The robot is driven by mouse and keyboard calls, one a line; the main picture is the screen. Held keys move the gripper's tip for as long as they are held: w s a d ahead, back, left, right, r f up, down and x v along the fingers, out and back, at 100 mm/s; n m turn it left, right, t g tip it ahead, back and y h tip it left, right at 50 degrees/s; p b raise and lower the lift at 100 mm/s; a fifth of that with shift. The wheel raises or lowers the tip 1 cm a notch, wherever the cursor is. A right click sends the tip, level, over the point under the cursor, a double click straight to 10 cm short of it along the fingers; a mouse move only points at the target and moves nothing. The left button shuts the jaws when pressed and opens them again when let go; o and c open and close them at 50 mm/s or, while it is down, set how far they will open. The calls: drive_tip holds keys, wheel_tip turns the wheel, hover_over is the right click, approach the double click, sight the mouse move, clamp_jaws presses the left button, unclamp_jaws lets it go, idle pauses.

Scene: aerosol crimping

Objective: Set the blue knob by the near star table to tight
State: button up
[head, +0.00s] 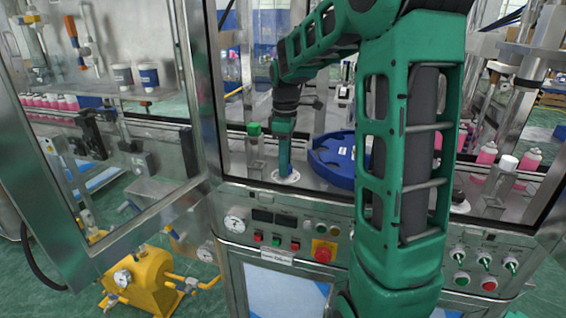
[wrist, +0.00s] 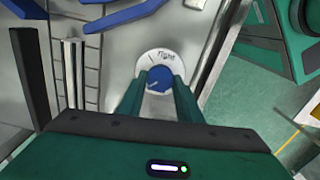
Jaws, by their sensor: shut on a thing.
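The blue knob (wrist: 160,78) sits on a white round dial (wrist: 163,58) in the wrist view, with lettering that reads like "tight" along its upper part. A pale mark on the knob lies at its lower left, away from that word. My gripper (wrist: 161,85) is shut on the knob, one finger on each side. In the head view my gripper (head: 284,160) points down onto the dial (head: 287,177); the knob is hidden there. The blue star table (head: 330,160) stands just right of my gripper, partly behind my arm.
A metal door frame (head: 203,100) rises further left. The front panel carries a gauge (head: 236,221) and a red stop button (head: 323,251). Pink cans (head: 488,150) stand at right.

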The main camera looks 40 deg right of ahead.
drive_tip(key=shift+w+d, duration=0.1)
drive_tip(key=m, duration=0.4)
drive_tip(key=shift+r, duration=0.1)
drive_tip(key=m, duration=0.4)
drive_tip(key=shift+m, duration=0.3)
drive_tip(key=m, duration=0.4)
drive_tip(key=shift+w, duration=0.1)
drive_tip(key=m, duration=0.5)
idle(0.4)
drive_tip(key=o, duration=1)
drive_tip(key=shift+o, duration=0.2)
